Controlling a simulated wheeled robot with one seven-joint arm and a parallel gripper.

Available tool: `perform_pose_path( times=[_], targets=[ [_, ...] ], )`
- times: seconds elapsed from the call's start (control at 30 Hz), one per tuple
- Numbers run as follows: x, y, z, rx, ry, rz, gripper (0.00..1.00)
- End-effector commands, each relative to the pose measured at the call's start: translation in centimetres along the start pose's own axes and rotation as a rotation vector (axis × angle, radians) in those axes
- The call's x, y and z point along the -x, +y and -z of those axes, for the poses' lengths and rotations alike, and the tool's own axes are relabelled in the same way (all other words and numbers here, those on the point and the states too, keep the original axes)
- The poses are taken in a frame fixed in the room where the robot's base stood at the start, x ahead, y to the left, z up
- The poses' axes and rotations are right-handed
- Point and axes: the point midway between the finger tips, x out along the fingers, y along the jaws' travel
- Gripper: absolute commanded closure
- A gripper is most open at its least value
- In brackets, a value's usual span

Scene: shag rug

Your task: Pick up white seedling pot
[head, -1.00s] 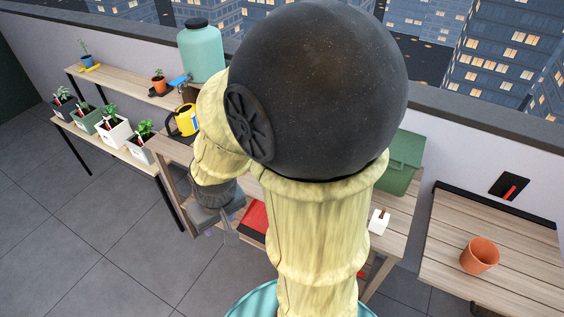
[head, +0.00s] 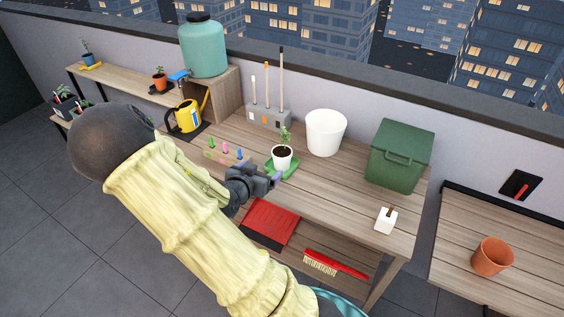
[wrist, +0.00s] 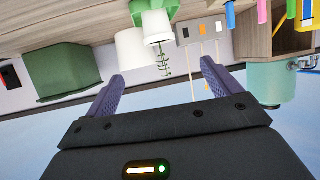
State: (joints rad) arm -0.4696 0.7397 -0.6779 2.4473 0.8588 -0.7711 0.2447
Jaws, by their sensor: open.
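The white seedling pot (head: 282,163) holds dark soil and a small green plant. It stands upright on a green saucer (head: 291,171) on the wooden bench. My gripper (head: 264,171) is open and empty, close to the pot on its front-left side. In the wrist view the picture is upside down; the pot (wrist: 156,27) and its plant show beyond and between the two spread fingers (wrist: 162,72). No finger visibly touches the pot.
A larger white bucket (head: 326,133) stands behind the pot. Coloured markers (head: 225,149) are at its left, a tool holder (head: 268,117) behind. The bench between pot and block is clear.

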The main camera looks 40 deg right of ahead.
Motion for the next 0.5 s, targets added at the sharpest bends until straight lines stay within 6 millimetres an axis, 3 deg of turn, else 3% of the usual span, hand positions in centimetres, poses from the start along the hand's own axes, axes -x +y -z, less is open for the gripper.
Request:
perform_pose_path(
  times=[0.33, 0.5],
  targets=[
    [-0.2, 0.1, 0.3, -0.004, 0.014, -0.005, 0.1],
    [-1.8, 0.1, 0.2, -0.004, 0.014, -0.007, 0.1]
  ],
)
